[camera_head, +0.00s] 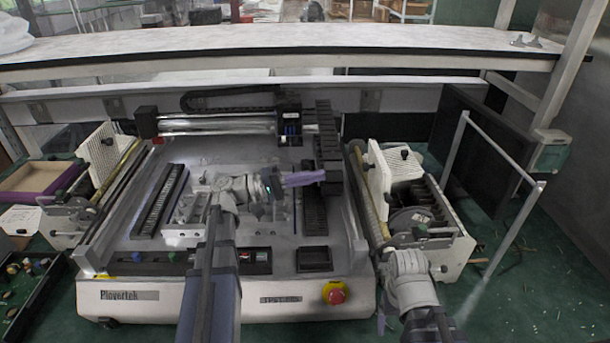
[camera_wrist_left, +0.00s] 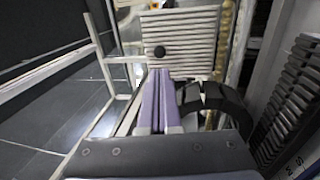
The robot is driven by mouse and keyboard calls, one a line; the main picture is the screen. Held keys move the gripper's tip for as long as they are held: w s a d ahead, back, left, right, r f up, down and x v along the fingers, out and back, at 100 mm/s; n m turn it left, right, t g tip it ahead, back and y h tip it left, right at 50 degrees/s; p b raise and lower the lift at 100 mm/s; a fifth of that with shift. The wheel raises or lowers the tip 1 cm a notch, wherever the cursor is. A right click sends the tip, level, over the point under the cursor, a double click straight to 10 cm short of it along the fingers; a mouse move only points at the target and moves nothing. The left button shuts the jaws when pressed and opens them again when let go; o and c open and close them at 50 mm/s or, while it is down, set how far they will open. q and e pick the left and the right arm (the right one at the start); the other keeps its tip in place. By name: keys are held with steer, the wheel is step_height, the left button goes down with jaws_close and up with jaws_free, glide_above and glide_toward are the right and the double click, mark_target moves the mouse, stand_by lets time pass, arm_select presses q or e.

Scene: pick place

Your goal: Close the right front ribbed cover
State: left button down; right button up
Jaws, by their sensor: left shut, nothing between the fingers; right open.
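The right ribbed cover (camera_head: 378,181) is a white slatted panel with a black knob. My left gripper (camera_head: 318,177) has purple fingers that are shut and empty. It is left of the cover, pointing towards it, with a gap in the head view. In the left wrist view its fingertips (camera_wrist_left: 160,72) overlap the cover's lower edge. My right gripper (camera_head: 383,316) is low by the box's front; its fingers are hardly visible.
A white machine (camera_head: 230,300) with a red stop button (camera_head: 336,294) fills the middle. Another raised ribbed cover (camera_head: 103,152) is at the left. A black chain column (camera_head: 327,150) stands close to my left gripper. A thin metal frame (camera_head: 512,232) stands at the right.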

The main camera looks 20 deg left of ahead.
arm_select(q)
steer(key=p, duration=0.1)
glide_toward(381, 154)
steer(key=d+f, duration=0.1)
steer(key=w+d+f, duration=0.1)
steer(key=f, duration=0.1)
steer(key=shift+d, duration=0.35)
arm_select(e)
steer(key=shift+r, duration=0.8)
arm_select(q)
steer(key=shift+r, duration=0.15)
arm_select(e)
steer(key=shift+r, duration=0.1)
